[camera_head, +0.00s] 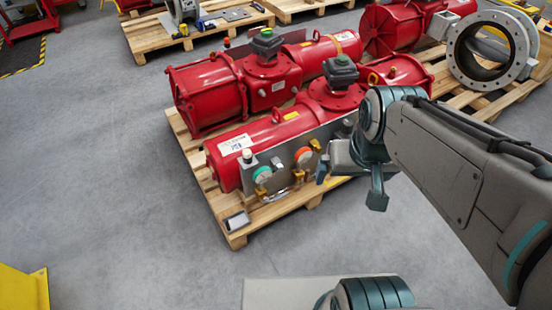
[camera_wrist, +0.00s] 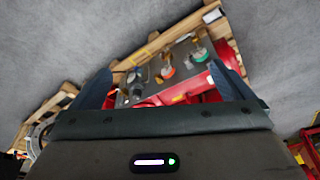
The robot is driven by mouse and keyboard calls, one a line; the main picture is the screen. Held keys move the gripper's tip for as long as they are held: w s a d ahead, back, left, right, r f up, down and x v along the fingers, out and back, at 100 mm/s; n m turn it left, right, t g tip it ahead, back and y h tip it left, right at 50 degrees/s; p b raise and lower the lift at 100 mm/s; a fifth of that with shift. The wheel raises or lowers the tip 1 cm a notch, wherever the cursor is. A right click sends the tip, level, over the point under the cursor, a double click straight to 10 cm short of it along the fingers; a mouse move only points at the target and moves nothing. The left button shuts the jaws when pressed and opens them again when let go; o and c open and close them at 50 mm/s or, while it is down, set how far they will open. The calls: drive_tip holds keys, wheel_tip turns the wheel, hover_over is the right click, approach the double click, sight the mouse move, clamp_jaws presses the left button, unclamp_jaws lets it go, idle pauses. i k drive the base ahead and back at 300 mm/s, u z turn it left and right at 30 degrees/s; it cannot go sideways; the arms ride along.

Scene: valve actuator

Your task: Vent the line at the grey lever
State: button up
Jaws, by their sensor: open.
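A grey control panel (camera_head: 285,165) stands on the near side of the front red actuator (camera_head: 262,135). It carries a green gauge (camera_head: 262,175), an orange-red gauge (camera_head: 303,156) and small brass fittings. I cannot clearly pick out the grey lever among these small parts. My gripper (camera_head: 335,172) is just right of the panel in the head view and hides its right end. In the wrist view my gripper (camera_wrist: 160,68) is open, with its two blue fingers wide apart and nothing seen held. The panel (camera_wrist: 178,60), with the green gauge (camera_wrist: 168,71) and orange-red gauge (camera_wrist: 198,52), shows between the fingers.
A second red actuator (camera_head: 210,90) lies behind. A flanged ring valve (camera_head: 487,50) stands at right. The grey floor (camera_head: 110,170) at left is clear.

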sight(266, 199)
drive_tip(key=z, duration=2.6)
drive_tip(key=k, duration=0.95)
drive_tip(key=u, duration=1.3)
drive_tip(key=i, duration=0.5)
drive_tip(key=u, duration=0.05)
